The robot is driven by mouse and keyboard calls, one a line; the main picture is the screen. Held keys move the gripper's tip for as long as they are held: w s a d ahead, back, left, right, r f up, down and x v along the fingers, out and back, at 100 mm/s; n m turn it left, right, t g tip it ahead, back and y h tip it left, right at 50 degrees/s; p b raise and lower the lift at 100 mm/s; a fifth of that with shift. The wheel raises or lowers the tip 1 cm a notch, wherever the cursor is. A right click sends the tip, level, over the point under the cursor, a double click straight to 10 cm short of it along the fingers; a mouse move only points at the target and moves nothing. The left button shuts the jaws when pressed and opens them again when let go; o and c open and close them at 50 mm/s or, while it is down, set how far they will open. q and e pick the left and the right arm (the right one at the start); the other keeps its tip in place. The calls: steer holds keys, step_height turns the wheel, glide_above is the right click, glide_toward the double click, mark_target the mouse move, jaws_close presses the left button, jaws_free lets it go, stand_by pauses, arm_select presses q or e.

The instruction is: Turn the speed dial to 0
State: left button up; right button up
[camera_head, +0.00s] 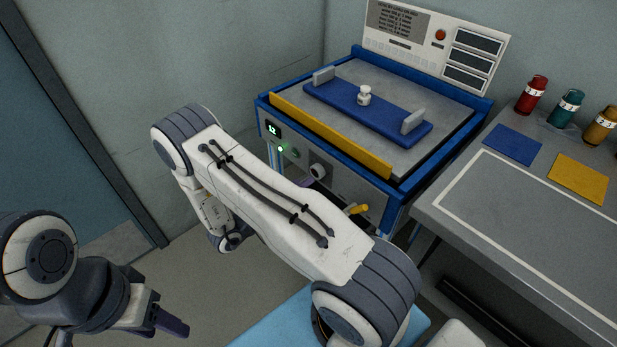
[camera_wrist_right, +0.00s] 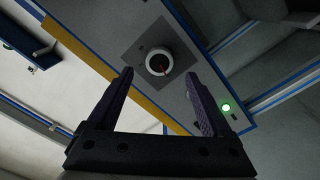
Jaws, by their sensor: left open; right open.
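The speed dial (camera_head: 318,170) is a round knob on the front panel of the blue-framed machine (camera_head: 345,190). In the head view my right arm hides most of this gripper. A small display (camera_head: 272,130) appears to read 12. My left gripper (camera_head: 168,322) is open and empty at lower left, far from the machine.
A white bottle (camera_head: 364,96) stands on the blue platform (camera_head: 330,100). The grey bench (camera_head: 510,230) at right holds coloured cylinders and pads. Open floor lies at left.

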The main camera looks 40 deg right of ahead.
steer(key=shift+s+a, duration=0.2)
steer(key=shift+a, duration=2.45)
